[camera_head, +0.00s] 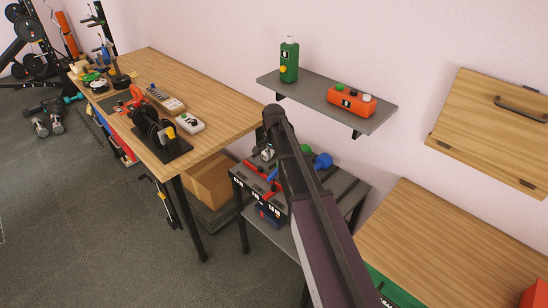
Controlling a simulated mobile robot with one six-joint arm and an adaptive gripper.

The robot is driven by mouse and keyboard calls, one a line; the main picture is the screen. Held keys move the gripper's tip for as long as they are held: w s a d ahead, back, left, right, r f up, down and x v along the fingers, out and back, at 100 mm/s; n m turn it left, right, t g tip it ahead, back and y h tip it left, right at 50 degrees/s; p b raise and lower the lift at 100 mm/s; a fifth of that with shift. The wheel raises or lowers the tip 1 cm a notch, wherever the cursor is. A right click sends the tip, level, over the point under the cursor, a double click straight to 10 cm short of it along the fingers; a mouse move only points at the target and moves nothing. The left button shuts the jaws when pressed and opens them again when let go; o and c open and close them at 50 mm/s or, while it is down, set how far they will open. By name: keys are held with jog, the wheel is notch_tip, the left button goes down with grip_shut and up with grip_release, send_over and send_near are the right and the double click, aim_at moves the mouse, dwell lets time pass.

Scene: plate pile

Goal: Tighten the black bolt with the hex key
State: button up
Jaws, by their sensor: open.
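My arm rises from the bottom of the view, and its dark joint stands in front of the small grey workbench. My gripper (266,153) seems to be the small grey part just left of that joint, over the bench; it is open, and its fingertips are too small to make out. I cannot clearly pick out the black bolt or the hex key. Several red, blue and dark items lie on the bench beneath and beside my gripper, partly hidden by my arm.
A long wooden table (214,107) at left carries a wooden block (165,98), a black stand (172,149) and a grey button box (190,123). A wall shelf (315,97) holds a green bottle (289,62) and an orange box (350,101). Another wooden table (430,240) is at right.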

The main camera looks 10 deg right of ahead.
aim_at(274, 173)
jog(key=shift+f+b, duration=5.4)
jog(key=shift+f, duration=0.25)
grip_shut()
jog(key=shift+m, duration=0.3)
